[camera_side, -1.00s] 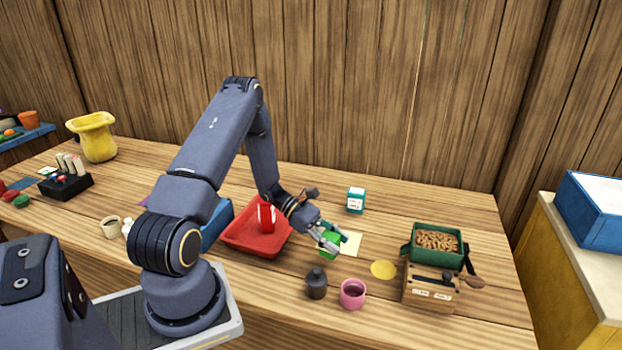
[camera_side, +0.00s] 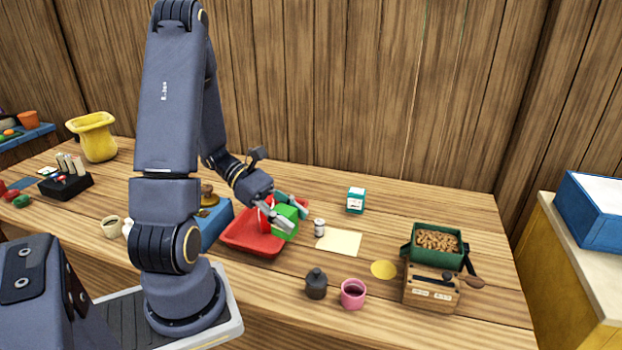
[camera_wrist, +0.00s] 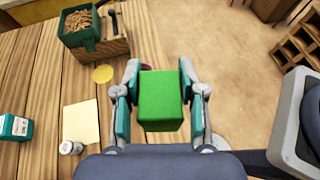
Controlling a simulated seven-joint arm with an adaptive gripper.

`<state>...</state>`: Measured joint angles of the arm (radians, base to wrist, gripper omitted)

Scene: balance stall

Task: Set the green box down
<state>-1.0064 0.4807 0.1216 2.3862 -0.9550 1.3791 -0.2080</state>
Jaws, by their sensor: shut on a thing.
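The green box (camera_side: 286,221) is held between the fingers of my gripper (camera_side: 284,212), over or at the right side of the red tray (camera_side: 250,241) in the side view. In the wrist view, the green box (camera_wrist: 161,100) sits between the two teal finger pads of my gripper (camera_wrist: 160,98). A red object (camera_side: 264,222) in the tray is partly hidden behind my gripper. I cannot tell whether the box touches the tray or the red object.
A small white jar (camera_side: 319,227) and a cream sheet (camera_side: 339,242) lie right of the tray. A teal-and-white box (camera_side: 355,200) stands behind. A dark pot (camera_side: 316,284), a pink cup (camera_side: 352,293) and a yellow disc (camera_side: 383,269) are nearer. A blue block (camera_side: 214,228) is left of the tray.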

